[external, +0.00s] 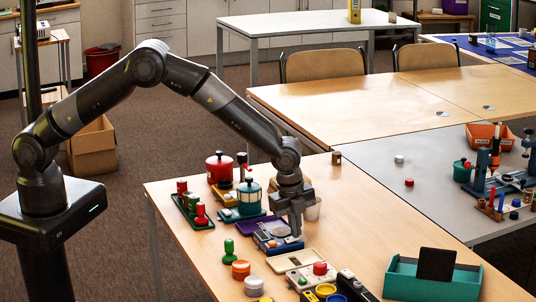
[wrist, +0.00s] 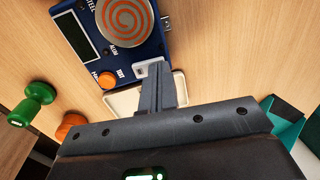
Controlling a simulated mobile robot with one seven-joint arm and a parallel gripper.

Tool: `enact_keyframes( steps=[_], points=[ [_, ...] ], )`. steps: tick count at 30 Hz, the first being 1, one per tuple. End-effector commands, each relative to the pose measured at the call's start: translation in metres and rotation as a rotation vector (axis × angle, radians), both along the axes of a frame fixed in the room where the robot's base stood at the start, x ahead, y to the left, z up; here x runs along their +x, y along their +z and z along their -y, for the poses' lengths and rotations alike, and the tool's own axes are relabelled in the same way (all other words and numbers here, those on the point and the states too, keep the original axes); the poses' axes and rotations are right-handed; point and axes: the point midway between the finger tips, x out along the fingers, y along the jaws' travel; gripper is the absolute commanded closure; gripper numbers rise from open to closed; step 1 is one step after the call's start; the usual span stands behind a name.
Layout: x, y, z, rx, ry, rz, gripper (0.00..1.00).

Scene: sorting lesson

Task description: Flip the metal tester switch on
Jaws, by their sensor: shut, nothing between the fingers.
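The metal tester is a dark blue box with a grey-orange spiral disc, a dark display and an orange knob. It lies on the wooden table below my gripper in the external view (external: 268,246), and at the top of the wrist view (wrist: 93,55). Its small white switch (wrist: 141,70) sits at the corner near the fingertips. My gripper (external: 296,230) is shut and empty, pointing down over the tester's edge. In the wrist view the closed fingertips (wrist: 157,72) are right beside the switch and partly cover that corner. I cannot tell whether they touch it, or which way the switch is set.
A cream tray (wrist: 120,101) lies close by the tester. A green peg-shaped piece (external: 229,249) and orange discs (external: 241,270) stand left of it. A red pot (external: 219,168) and a teal-lidded pot (external: 249,197) stand behind. A teal box (external: 430,283) is at front right.

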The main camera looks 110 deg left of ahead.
Motion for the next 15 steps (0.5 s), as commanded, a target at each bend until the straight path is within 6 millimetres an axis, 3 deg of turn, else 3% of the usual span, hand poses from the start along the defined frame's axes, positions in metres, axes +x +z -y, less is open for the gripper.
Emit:
enact_keyframes(
  steps=[15],
  points=[
    [0.0014,-0.005,-0.001,-0.001,-0.001,-0.001,1.0]
  ],
)
